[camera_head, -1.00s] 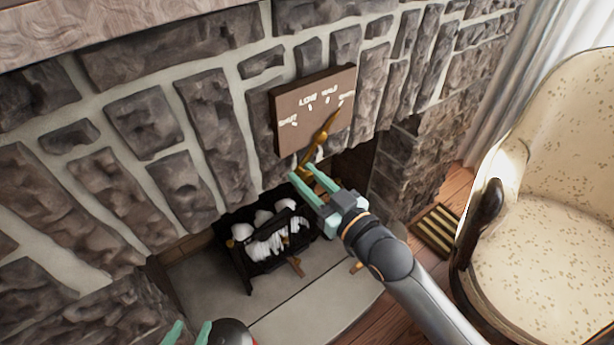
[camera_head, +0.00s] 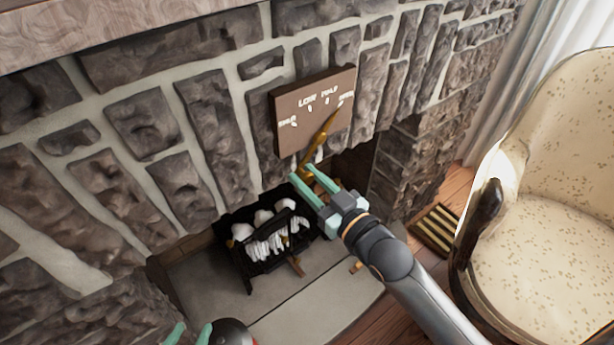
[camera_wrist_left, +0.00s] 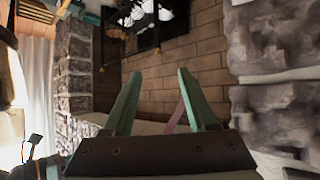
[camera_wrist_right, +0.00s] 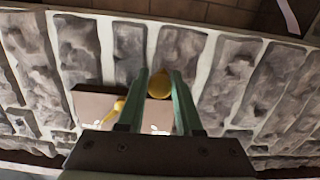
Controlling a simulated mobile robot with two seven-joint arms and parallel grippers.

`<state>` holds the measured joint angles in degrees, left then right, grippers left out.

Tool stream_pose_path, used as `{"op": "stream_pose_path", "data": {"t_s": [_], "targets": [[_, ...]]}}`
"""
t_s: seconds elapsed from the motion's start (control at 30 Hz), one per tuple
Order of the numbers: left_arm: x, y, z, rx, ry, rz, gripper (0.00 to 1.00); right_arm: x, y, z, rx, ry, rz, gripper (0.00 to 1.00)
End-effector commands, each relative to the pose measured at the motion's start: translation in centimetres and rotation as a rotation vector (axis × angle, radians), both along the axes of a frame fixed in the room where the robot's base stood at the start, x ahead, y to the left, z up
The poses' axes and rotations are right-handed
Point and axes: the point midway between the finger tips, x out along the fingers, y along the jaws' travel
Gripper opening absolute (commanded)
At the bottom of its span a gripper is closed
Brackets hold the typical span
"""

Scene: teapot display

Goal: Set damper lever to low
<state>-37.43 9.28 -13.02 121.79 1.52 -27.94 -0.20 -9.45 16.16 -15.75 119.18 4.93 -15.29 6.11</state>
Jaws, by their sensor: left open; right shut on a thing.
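The damper plate (camera_head: 300,130) is a brown square panel on the stone chimney front, with white labels that seem to read shut, low, half and open. Its gold lever (camera_head: 318,145) slants across the lower right. The upper tip lies toward the open label, right of the half mark. My right gripper (camera_head: 301,173) is at the lever's lower end, below the plate. In the right wrist view its fingers are shut on the round gold knob (camera_wrist_right: 160,76). My left gripper (camera_head: 191,333) is open and empty at the bottom edge; its fingers also show in the left wrist view (camera_wrist_left: 158,98).
Below the plate is the hearth opening with a dark grate (camera_head: 265,245) of whitish logs. A patterned armchair (camera_head: 550,225) stands at the right, with a slatted floor vent (camera_head: 436,228) beside it. The stone hearth slab (camera_head: 300,310) is clear in front.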

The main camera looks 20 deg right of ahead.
Motion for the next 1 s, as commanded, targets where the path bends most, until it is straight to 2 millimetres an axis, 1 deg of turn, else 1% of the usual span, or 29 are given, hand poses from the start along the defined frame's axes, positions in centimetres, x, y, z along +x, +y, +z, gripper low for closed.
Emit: {"op": "stream_pose_path", "data": {"t_s": [0.03, 0.07, 0.13, 0.27, 0.5, 0.8, 1.0], "targets": [[-1.0, -0.1, -1.2, -0.001, 0.055, 0.005, 0.58, 0.0, 0.0, 0.5, -0.017, -0.018, 0.003, 0.0], [-1.8, -0.2, -2.0, -0.002, 0.092, 0.006, 0.58, 0.1, -0.1, 0.4, -0.029, -0.022, 0.003, 0.0], [-3.0, -0.3, -3.2, -0.004, 0.16, 0.007, 0.58, 0.2, -0.3, 0.3, -0.066, -0.037, 0.004, 0.0], [-2.7, -0.4, -2.3, -0.004, 0.148, 0.004, 0.58, 0.4, -0.8, 0.0, -0.155, -0.067, 0.003, 0.0], [-2.4, -0.6, -0.9, -0.008, 0.143, 0.0, 0.58, 0.9, -2.2, -0.6, -0.362, -0.143, 0.003, 0.0], [-2.2, -0.8, 0.3, -0.01, 0.14, -0.002, 0.58, 1.6, -4.1, -1.1, -0.62, -0.239, 0.003, 0.0], [-2.2, -0.9, 0.8, -0.012, 0.141, -0.003, 0.58, 2.0, -5.1, -1.1, -0.762, -0.29, 0.003, 0.0]]}}
